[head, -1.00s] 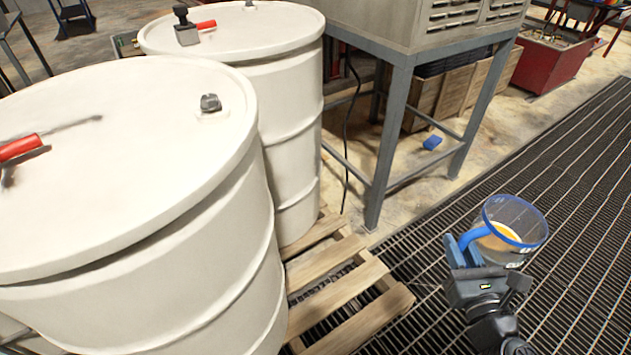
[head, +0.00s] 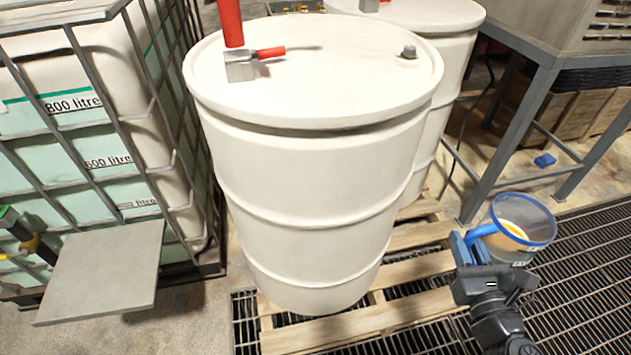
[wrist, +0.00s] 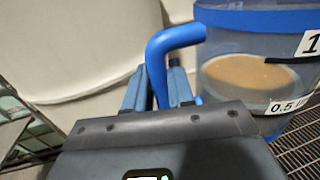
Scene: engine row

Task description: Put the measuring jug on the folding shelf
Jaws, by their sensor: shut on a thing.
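The measuring jug (head: 521,228) is clear with a blue rim and blue handle and holds some amber liquid. My gripper (head: 464,243) is shut on its handle and holds it upright in the air at the right. In the wrist view, the blue handle runs between my fingers (wrist: 160,88), and the jug (wrist: 262,75) shows number labels on its side. A flat grey panel, which looks like the folding shelf (head: 102,270), sticks out in front of the caged tank at the lower left. It is bare and well apart from the jug.
A white drum (head: 310,190) on a wooden pallet (head: 350,325) stands between the jug and the shelf. A second drum (head: 455,60) is behind it. The caged tank (head: 70,110) is at the left. A steel-legged bench (head: 515,125) is at the back right.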

